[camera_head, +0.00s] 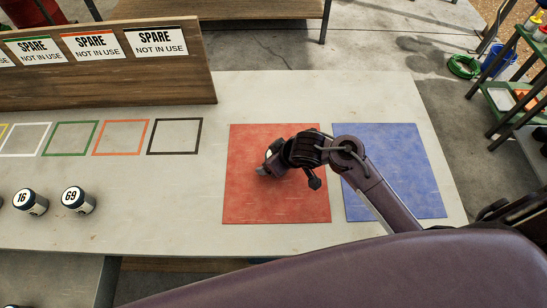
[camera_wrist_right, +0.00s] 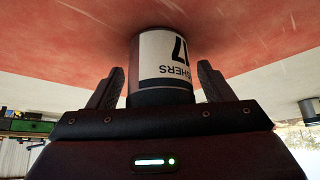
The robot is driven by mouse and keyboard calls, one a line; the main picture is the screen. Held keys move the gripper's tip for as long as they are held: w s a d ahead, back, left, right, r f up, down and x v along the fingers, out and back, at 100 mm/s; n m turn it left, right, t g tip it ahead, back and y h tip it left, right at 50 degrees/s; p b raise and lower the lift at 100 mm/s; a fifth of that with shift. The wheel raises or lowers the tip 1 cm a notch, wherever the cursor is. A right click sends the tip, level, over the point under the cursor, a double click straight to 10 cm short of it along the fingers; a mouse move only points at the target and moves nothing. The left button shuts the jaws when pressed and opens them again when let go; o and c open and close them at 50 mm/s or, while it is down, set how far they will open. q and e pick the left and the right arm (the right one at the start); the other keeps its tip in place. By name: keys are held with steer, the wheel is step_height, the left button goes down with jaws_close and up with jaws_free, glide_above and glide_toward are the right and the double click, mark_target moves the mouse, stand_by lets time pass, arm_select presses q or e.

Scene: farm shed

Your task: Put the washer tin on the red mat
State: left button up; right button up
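The washer tin (camera_wrist_right: 162,60) shows upside down in the right wrist view, with a white label reading WASHERS and 17. Its far end meets the red mat (camera_wrist_right: 70,40). My right gripper (camera_wrist_right: 160,82) has one finger on each side of the tin, with a narrow gap visible at both sides. In the head view the red mat (camera_head: 290,205) lies on the bench, and my right gripper (camera_head: 270,160) is low over its middle left part. The gripper mostly hides the tin there. My left gripper is not in view.
A blue mat (camera_head: 410,185) lies right of the red one, under my right forearm. Two tins, 16 (camera_head: 31,202) and 69 (camera_head: 78,199), stand at the left. Coloured outlines, such as the black one (camera_head: 175,120), mark the bench before a wooden board (camera_head: 140,85) with SPARE signs.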

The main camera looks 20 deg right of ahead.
steer(key=shift+s+r, duration=0.15)
steer(key=shift+r, duration=0.35)
steer(key=p+v, duration=0.5)
steer(key=v, duration=0.6)
steer(key=shift+d, duration=0.15)
